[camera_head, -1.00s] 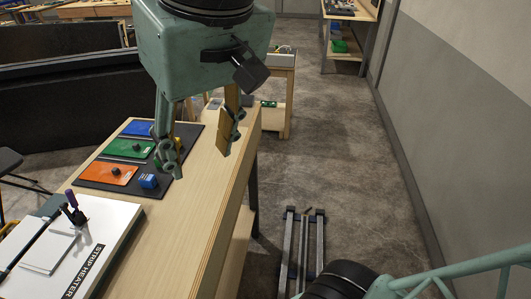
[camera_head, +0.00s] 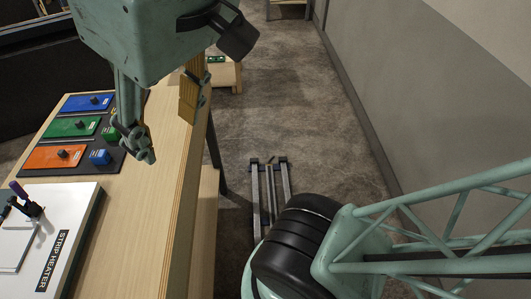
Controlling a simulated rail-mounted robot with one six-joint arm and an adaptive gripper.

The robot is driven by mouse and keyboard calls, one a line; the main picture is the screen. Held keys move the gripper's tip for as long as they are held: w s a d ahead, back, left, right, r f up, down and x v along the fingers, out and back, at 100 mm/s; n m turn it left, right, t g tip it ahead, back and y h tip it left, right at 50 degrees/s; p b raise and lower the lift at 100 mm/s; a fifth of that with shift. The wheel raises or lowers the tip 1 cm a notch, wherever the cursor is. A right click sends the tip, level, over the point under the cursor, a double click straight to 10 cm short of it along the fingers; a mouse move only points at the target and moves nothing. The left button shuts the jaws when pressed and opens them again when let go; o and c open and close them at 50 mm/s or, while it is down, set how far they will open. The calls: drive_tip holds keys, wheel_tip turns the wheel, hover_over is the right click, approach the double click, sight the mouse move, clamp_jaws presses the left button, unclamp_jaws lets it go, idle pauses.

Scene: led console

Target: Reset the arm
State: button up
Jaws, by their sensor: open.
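My gripper (camera_head: 165,125) hangs from the top of the view over the right part of the wooden workbench. Its two fingers are spread apart with nothing between them. My near finger partly hides the panel's right edge.
A white strip heater (camera_head: 45,235) lies at the near left. Rails (camera_head: 270,190) run along the concrete floor to the right. A grey wall (camera_head: 420,110) bounds the right side. A low wooden bench (camera_head: 224,77) stands behind.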

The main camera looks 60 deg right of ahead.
wheel_tip(320, 180, down, 6)
drive_tip(key=b, duration=0.5)
drive_tip(key=shift+s+f, duration=0.15)
drive_tip(key=shift+s, duration=0.1)
idle(1.0)
